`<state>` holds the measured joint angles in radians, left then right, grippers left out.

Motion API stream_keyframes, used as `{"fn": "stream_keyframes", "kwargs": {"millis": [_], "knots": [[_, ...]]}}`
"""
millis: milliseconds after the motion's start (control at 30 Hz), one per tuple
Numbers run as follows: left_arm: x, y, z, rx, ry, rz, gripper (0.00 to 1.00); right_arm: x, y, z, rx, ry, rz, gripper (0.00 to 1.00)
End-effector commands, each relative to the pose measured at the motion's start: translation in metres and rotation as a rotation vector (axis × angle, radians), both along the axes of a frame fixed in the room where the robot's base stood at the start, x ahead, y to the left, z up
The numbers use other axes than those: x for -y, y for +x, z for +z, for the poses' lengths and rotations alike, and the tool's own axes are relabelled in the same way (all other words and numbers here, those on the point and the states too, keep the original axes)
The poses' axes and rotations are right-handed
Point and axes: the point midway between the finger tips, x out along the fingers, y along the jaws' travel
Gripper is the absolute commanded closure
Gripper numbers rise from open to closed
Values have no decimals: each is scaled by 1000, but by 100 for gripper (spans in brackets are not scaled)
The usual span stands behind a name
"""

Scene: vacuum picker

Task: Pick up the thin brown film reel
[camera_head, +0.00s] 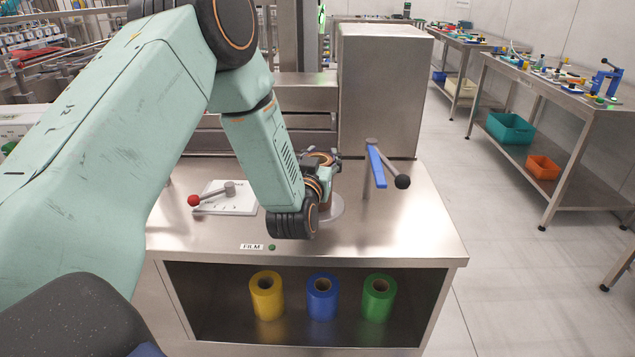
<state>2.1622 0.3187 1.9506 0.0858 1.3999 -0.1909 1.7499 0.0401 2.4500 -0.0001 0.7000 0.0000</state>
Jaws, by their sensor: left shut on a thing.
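My left arm reaches in from the left over the steel bench. My left gripper (328,162) is at the bench top, left of the blue-handled post, and mostly hidden behind my own wrist. It is shut on the thin brown film reel (327,190), of which only a small brown part shows beside the wrist. A pale grey round disc (336,210) shows just below and right of the reel. I cannot tell whether the reel touches the disc. My right gripper is not in view.
A post with a blue lever (376,165) and black knob stands right of the gripper. A red-knobbed lever on a white plate (228,205) lies left. Yellow (267,299), blue (322,302) and green rolls (378,302) stand on the shelf below. A steel box (382,90) rises behind.

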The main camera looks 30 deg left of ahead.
Motion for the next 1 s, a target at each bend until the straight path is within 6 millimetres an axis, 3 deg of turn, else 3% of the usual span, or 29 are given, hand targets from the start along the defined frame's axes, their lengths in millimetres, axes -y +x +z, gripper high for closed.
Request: {"fn": "stream_keyframes", "kwargs": {"millis": [200, 767, 867, 1000], "knots": [[0, -1, -1, -3, -1, 0, 92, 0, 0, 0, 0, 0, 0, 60], [0, 0, 0, -2, -1, 0, 97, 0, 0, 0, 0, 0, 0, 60], [0, 0, 9, 1, -1, 1, 98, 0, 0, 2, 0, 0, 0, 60], [0, 0, 36, 5, -1, 0, 99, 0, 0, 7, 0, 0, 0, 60]]}}
